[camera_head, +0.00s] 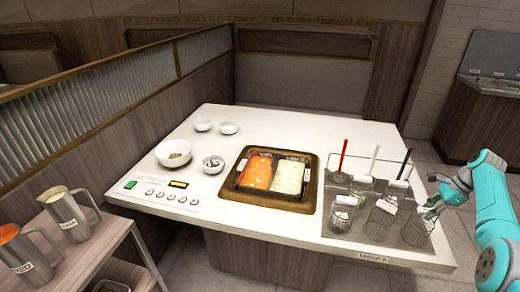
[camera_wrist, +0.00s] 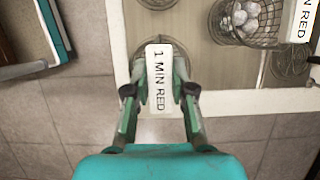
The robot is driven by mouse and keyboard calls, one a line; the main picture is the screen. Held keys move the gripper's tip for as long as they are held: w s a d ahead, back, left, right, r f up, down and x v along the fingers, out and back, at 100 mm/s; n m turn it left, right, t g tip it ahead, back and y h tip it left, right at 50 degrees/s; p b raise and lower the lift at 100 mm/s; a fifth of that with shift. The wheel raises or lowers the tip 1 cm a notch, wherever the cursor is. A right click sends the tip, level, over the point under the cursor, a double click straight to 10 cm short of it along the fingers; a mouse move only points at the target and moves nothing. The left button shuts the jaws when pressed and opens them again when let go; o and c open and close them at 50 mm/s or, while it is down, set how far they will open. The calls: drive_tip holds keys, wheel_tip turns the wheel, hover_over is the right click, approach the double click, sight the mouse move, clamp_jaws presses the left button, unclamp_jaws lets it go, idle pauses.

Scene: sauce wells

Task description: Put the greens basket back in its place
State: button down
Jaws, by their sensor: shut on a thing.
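My gripper (camera_head: 437,204) is at the right end of the counter, over the front right of the rack. In the wrist view my gripper (camera_wrist: 159,92) is shut on a white handle tag (camera_wrist: 160,75) printed "1 MIN RED". I take this as the handle of the greens basket (camera_head: 415,230), a wire basket just below and left of the gripper in the head view. Its contents are hidden, and I cannot tell whether it is seated or raised. The clear rack (camera_head: 362,238) holds other wire baskets beside it, one with pale balls (camera_wrist: 252,22).
A hot pot (camera_head: 225,190) with orange and white broth is set in the counter left of the rack. Upright red, white and black handles (camera_head: 341,155) stand at the rack's back. Small bowls (camera_head: 213,163) lie farther left. Floor is clear beyond the counter's right edge.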

drive_tip(key=shift+f, duration=0.35)
idle(0.7)
drive_tip(key=shift+c, duration=0.5)
unclamp_jaws()
drive_tip(key=shift+r, duration=0.2)
wheel_tip(320, 180, up, 11)
drive_tip(key=shift+f, duration=0.15)
idle(1.3)
idle(0.3)
